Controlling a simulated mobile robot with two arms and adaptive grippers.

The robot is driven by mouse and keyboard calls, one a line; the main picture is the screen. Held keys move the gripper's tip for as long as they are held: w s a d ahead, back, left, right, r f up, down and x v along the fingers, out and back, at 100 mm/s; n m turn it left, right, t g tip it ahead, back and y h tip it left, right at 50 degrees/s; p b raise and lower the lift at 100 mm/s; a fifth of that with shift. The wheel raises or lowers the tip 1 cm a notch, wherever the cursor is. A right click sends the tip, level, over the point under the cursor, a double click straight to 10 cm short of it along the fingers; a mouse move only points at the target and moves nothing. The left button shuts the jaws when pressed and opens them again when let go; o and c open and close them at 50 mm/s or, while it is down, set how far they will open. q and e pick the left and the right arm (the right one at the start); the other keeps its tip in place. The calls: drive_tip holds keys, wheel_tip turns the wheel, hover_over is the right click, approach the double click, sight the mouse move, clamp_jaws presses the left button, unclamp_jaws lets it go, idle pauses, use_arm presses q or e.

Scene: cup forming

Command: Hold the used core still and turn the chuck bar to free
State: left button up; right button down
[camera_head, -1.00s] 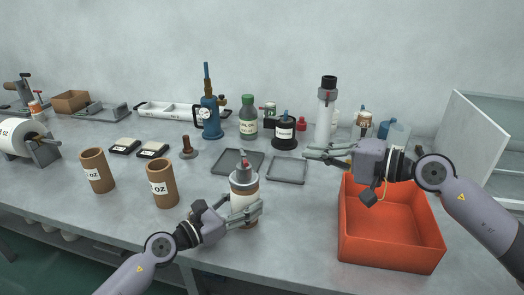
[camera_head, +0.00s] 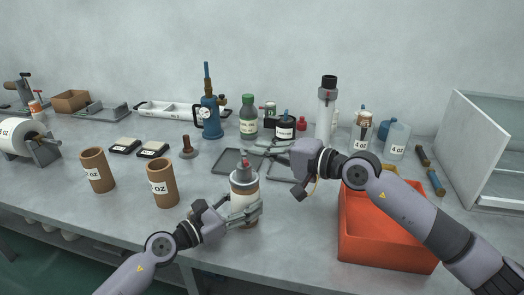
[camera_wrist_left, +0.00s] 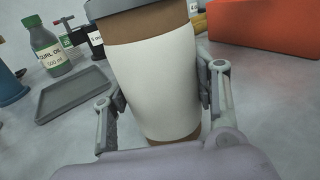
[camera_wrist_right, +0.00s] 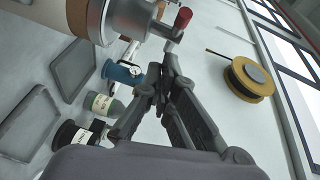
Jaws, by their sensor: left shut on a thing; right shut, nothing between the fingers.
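The used core (camera_head: 244,205), brown with a white wrap, stands upright near the bench's front edge. My left gripper (camera_head: 240,212) is shut around it; the left wrist view shows a finger on each side of the core (camera_wrist_left: 155,85). A grey chuck (camera_head: 243,176) sits on its top, with a chuck bar whose red end (camera_head: 241,163) shows. My right gripper (camera_head: 262,147) is shut and empty, behind and above the chuck, apart from the bar. In the right wrist view, the red bar end (camera_wrist_right: 183,17) lies just beyond the closed fingers (camera_wrist_right: 162,70).
An orange bin (camera_head: 385,255) stands right of the core, partly under my right arm. Two brown cores (camera_head: 97,172) (camera_head: 163,185) stand to the left. Grey trays (camera_head: 232,166) lie behind the chuck. A blue gauged tool (camera_head: 210,118) and bottles (camera_head: 248,122) stand further back.

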use_arm(q)
drive_tip(key=shift+f, duration=0.15)
use_arm(e)
drive_tip(key=shift+a, duration=0.25)
drive_tip(key=shift+w+a+f, duration=0.1)
drive_tip(key=shift+a, duration=0.3)
drive_tip(key=shift+d, duration=0.1)
use_arm(q)
drive_tip(key=o, duration=1.3)
use_arm(e)
drive_tip(key=s+d+r, duration=0.2)
drive_tip(key=s+d, duration=0.2)
drive_tip(key=d, duration=0.8)
drive_tip(key=shift+d, duration=0.1)
